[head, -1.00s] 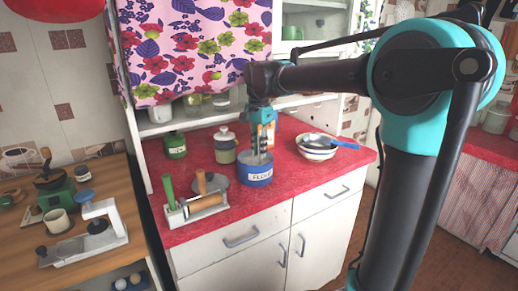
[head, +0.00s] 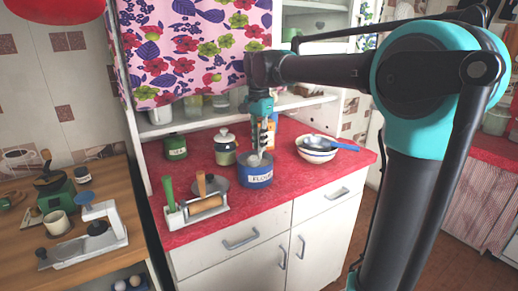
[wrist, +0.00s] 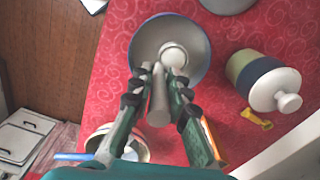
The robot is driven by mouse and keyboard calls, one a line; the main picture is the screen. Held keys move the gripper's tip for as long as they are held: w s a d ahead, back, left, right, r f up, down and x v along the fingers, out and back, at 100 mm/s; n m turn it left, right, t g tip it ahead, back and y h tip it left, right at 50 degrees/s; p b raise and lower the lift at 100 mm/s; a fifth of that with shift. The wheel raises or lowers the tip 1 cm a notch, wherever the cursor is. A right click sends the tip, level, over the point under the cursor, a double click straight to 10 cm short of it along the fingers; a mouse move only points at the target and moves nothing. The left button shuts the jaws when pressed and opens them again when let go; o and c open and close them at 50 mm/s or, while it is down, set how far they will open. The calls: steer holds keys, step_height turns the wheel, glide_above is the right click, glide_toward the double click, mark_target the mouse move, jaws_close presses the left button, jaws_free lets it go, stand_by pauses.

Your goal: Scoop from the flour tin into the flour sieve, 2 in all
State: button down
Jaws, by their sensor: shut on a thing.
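The blue flour tin (head: 255,179) with a white label stands on the red counter; its open round rim (wrist: 203,50) shows from above in the wrist view. My gripper (head: 263,146) is upright over the tin, shut on the grey handle of a scoop (wrist: 158,100). The scoop's round cup (wrist: 173,54) looks pale inside and hangs at the tin's mouth in the head view; whether it clears the rim fully I cannot tell. The flour sieve (head: 317,141), with a blue handle (head: 345,147), rests on a white bowl (head: 316,156) right of the tin.
A lidded jar (head: 225,150) and a green canister (head: 175,147) stand behind left of the tin. A rack with a rolling pin (head: 205,205) is at front left. An orange box (head: 271,128) stands behind my gripper. Shelves and a floral curtain (head: 195,50) are above.

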mark_target(259, 129)
steer(key=shift+r, duration=2.65)
